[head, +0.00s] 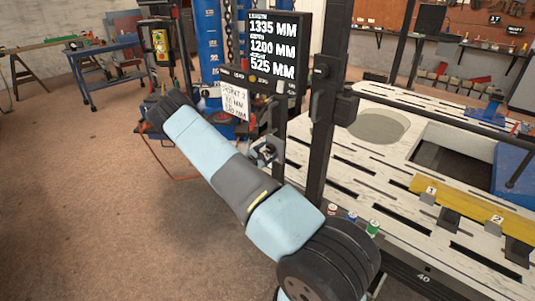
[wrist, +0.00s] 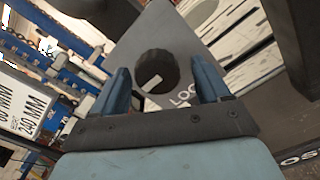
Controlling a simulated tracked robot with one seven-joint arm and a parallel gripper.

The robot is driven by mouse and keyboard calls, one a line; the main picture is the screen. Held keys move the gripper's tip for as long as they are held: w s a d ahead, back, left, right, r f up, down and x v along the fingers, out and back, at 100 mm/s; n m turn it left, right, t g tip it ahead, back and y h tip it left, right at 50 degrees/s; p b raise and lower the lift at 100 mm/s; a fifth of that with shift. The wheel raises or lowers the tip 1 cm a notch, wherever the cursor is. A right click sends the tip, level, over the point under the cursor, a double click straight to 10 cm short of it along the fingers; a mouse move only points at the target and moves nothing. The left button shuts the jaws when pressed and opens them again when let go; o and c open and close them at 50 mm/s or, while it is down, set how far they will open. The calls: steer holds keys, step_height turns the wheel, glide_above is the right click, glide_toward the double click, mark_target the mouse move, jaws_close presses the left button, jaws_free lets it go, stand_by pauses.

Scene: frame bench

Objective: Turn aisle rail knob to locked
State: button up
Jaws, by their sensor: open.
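The aisle rail knob (wrist: 158,68) is a round black knob on a grey plate (wrist: 190,40) in the wrist view. A pale pointer bar on it slants toward the lower left. White letters "LOC" (wrist: 184,97) show on the plate below and right of the knob; the rest of the word is hidden by the right finger. My gripper (wrist: 161,68) is open, with one blue finger on each side of the knob. Gaps show between fingers and knob, and I cannot tell how deep the fingers reach. In the head view my arm hides the knob.
A black post (head: 322,130) and a display (head: 272,50) stand beside my arm. A slotted pale bench (head: 345,165) with a yellow beam (head: 465,205) lies at the right. Small cans (head: 372,228) stand near its edge. Floor (head: 110,200) is clear at the left.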

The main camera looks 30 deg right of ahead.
steer(key=v, duration=1.3)
steer(key=shift+a, duration=0.25)
steer(key=s+a+r+m+g+y, duration=0.1)
steer(key=s+r+m+g+y, duration=0.2)
steer(key=s+r, duration=0.45)
steer(key=s+r+m+g+y, duration=0.25)
steer(key=s+r+m, duration=0.2)
steer(key=r, duration=0.55)
steer(key=s+a+r+m+g+y, duration=0.1)
steer(key=s+r+m+g+y, duration=0.25)
steer(key=r, duration=0.55)
steer(key=s+a+r+m+t+y, duration=0.2)
steer(key=s+a+r+t+y, duration=0.2)
steer(key=s+r, duration=0.4)
steer(key=s+a+r+m+t+y, duration=0.2)
steer(key=s+a+r+t+y, duration=0.2)
steer(key=s, duration=1.3)
steer(key=shift+a+r, duration=1.55)
steer(key=shift+r, duration=1.1)
